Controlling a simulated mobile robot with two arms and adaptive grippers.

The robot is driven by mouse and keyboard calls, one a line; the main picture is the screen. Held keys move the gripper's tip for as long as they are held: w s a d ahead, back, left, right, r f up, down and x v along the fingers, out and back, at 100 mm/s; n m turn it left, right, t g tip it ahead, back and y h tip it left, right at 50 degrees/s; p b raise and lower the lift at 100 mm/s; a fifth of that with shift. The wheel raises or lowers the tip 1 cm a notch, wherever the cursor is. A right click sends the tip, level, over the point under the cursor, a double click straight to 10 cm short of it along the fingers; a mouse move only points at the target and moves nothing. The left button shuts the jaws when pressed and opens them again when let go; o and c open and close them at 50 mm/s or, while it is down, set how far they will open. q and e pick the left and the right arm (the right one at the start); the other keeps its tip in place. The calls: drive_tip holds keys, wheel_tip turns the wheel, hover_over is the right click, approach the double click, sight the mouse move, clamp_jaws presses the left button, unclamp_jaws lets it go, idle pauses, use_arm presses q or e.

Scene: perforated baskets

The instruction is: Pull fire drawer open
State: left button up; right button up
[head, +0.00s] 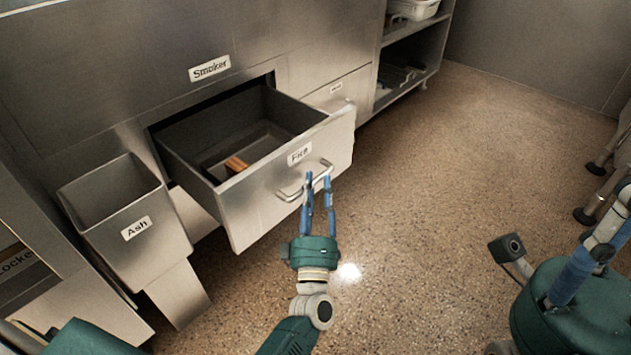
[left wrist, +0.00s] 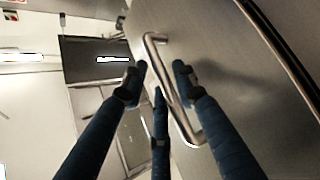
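The metal drawer labelled Fire (head: 262,195) stands pulled out of the steel cabinet, its inside showing. Its curved bar handle (head: 289,195) is on the front panel, and the handle also shows in the left wrist view (left wrist: 172,88). My left gripper (head: 318,181) is at the handle with its blue fingers apart. In the left wrist view the bar runs between the fingers, with gaps visible around it; firm contact cannot be made out. My right gripper (head: 590,255) is partly in view at the right edge, away from the drawer; its finger opening is unclear.
A brown block-like item (head: 237,163) lies in the drawer. An open metal bin labelled Ash (head: 150,233) is to the left. A Smoker label (head: 209,68) is above. Open shelves (head: 412,45) stand at the back right. The speckled floor (head: 450,170) right of the drawer is clear.

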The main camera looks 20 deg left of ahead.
use_arm(q)
drive_tip(key=v, duration=1)
drive_tip(key=shift+s, duration=0.15)
